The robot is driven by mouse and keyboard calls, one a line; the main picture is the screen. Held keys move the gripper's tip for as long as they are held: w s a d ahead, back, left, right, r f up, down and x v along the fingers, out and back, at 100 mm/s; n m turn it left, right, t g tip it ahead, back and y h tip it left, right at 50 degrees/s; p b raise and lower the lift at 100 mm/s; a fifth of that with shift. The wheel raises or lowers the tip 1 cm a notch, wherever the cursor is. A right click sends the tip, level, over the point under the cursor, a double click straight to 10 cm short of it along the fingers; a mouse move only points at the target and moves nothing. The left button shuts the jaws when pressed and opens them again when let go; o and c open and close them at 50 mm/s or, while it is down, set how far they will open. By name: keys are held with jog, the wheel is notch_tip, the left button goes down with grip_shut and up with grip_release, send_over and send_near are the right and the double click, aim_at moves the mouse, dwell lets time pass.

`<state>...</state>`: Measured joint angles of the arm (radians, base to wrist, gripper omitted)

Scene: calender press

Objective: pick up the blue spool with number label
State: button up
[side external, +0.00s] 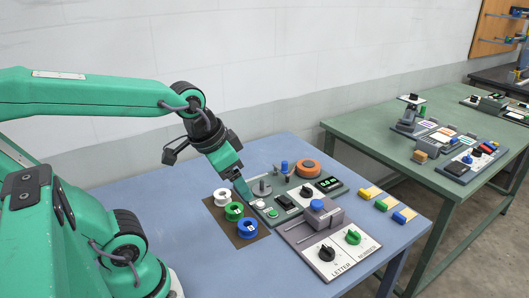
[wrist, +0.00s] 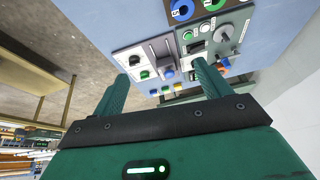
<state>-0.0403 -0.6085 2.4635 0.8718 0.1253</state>
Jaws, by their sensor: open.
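The blue spool (side external: 247,228) stands on a brown mat (side external: 249,242) on the blue table, nearest the front of a row of three spools. It carries a small white mark that is too small to read. A green spool (side external: 234,211) and a white spool (side external: 222,196) stand behind it. My gripper (side external: 246,195) is open and empty, above the table just behind and beside the spools. In the wrist view my gripper (wrist: 160,87) shows two spread teal fingers, and the blue spool (wrist: 182,9) shows at the top edge, beyond the fingertips.
Right of the spools is a green panel (side external: 286,226) with knobs, a display (side external: 328,184) and an orange roll (side external: 307,169). A grey panel with a black knob (side external: 327,253) and a green knob (side external: 353,237) is at the front. Small coloured blocks (side external: 381,205) lie farther right.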

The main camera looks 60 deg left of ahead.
jog(key=w+a+f+m+g, duration=0.3)
jog(key=w+a+f, duration=0.1)
jog(key=w+f, duration=0.15)
jog(key=m+g, duration=0.2)
send_near(247, 223)
jog(key=shift+s+d+f, duration=0.1)
jog(key=shift+d+f, duration=0.35)
jog(key=shift+d, duration=0.1)
jog(key=shift+f, duration=0.1)
jog(key=shift+f, duration=1.2)
jog(key=shift+s+f, duration=0.1)
jog(key=shift+f, duration=1.2)
jog(key=shift+s+f, duration=0.15)
jog(key=shift+f, duration=1.15)
jog(key=c, duration=1.1)
